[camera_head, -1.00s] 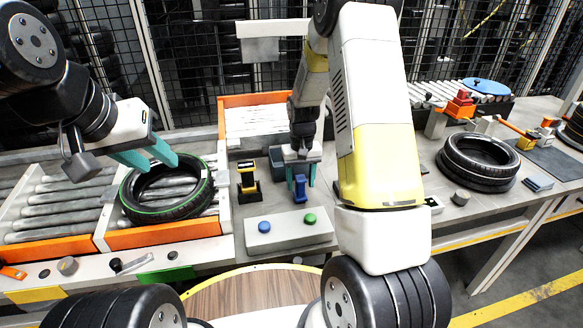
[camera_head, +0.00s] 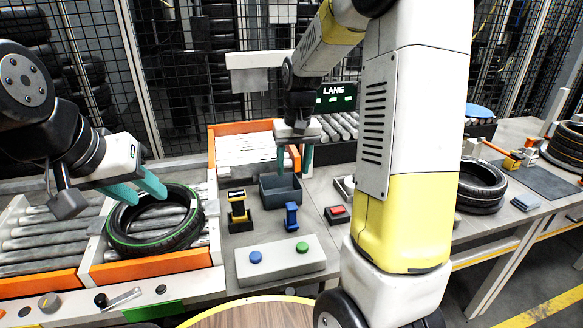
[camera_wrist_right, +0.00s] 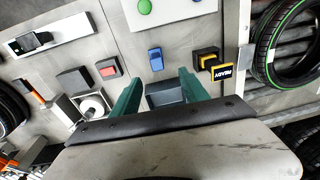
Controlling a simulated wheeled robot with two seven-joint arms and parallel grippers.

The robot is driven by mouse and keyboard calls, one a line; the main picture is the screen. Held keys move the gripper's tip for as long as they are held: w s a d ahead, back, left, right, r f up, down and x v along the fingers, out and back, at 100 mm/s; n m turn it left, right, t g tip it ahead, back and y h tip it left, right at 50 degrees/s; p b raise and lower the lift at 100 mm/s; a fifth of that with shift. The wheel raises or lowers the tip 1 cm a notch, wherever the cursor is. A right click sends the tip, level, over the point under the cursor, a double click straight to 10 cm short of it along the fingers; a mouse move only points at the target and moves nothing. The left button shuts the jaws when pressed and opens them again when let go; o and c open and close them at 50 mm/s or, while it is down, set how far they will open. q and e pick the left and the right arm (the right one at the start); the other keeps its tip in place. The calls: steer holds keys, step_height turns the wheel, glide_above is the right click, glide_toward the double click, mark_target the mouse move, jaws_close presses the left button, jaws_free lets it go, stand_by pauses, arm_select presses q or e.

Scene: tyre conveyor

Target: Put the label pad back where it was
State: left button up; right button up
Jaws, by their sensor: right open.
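A small blue upright block (camera_head: 291,216), which may be the label pad, stands on the bench behind the button box; it also shows in the right wrist view (camera_wrist_right: 156,59). No label marks it, so I cannot tell for sure. My right gripper (camera_head: 294,164) is open, behind and above the block and apart from it. Its fingers frame the dark grey bin (camera_head: 281,188) in the head view, with nothing held. My left gripper (camera_head: 145,194) appears open over the green-striped tyre (camera_head: 184,234); whether it touches the tyre is unclear.
A yellow-black stamp-like item (camera_head: 238,212) stands left of the blue block. The button box (camera_head: 278,263) is in front. A red button (camera_head: 337,211) is to the right. Another tyre (camera_head: 482,184) and a small grey-blue pad (camera_head: 526,202) lie further right, partly past my right arm.

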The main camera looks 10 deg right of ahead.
steer(key=s+r+t, duration=0.1)
steer(key=s+r, duration=0.2)
steer(key=s, duration=0.4)
steer(key=s+a+r+t+y, duration=0.1)
steer(key=s+r+t, duration=0.1)
steer(key=s+r, duration=0.2)
steer(key=s+a+r+t, duration=0.1)
steer(key=s+r, duration=0.3)
steer(key=s, duration=0.6)
steer(key=shift+r+t+y, duration=0.2)
steer(key=shift+t+y, duration=0.1)
steer(key=shift+t, duration=0.3)
steer(key=shift+c, duration=0.3)
